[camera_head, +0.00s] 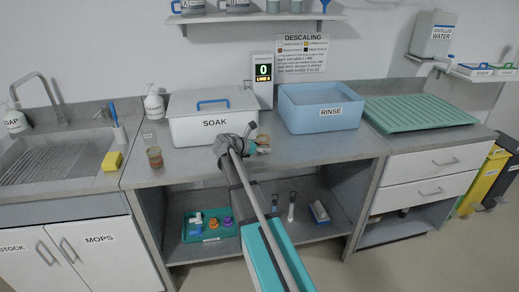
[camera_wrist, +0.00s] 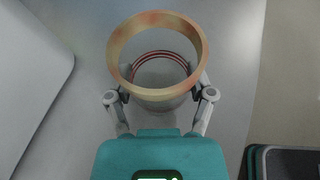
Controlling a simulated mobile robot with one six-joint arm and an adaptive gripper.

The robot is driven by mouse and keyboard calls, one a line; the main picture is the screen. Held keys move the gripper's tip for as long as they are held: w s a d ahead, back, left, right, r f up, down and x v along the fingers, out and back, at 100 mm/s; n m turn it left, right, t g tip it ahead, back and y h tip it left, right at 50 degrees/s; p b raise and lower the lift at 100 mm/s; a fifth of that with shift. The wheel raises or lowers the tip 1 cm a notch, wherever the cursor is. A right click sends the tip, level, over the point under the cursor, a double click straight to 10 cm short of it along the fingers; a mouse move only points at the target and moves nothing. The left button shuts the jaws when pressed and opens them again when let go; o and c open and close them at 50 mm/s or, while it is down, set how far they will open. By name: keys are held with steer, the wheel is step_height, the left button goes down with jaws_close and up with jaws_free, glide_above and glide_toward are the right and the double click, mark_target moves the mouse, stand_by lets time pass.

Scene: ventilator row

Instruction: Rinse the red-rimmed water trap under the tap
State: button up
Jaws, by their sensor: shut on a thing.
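My gripper (camera_wrist: 160,88) is shut on a round cup-like water trap (camera_wrist: 158,92), with a finger on each side. The trap has a broad, blotchy tan-orange rim, and thin red rings show inside it. In the head view my gripper (camera_head: 252,143) is over the counter in front of the soak bin, and the trap (camera_head: 264,149) is small and partly hidden there. I cannot tell whether it touches the counter. The tap (camera_head: 42,92) arches over the sink (camera_head: 50,155) at the far left.
The white soak bin (camera_head: 210,129) is lidded. The blue rinse bin (camera_head: 310,118) and green drying mat (camera_head: 415,112) stand to the right. A jar with brown contents (camera_head: 155,158), a yellow sponge (camera_head: 112,161) and a pump bottle (camera_head: 154,104) lie between gripper and sink.

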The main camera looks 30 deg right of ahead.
steer(key=o, duration=1.1)
steer(key=shift+f, duration=0.1)
steer(key=shift+r+p, duration=0.25)
steer(key=shift+p, duration=0.05)
steer(key=p+v, duration=0.4)
steer(key=v, duration=0.8)
steer(key=shift+f, duration=0.1)
steer(key=shift+s, duration=0.1)
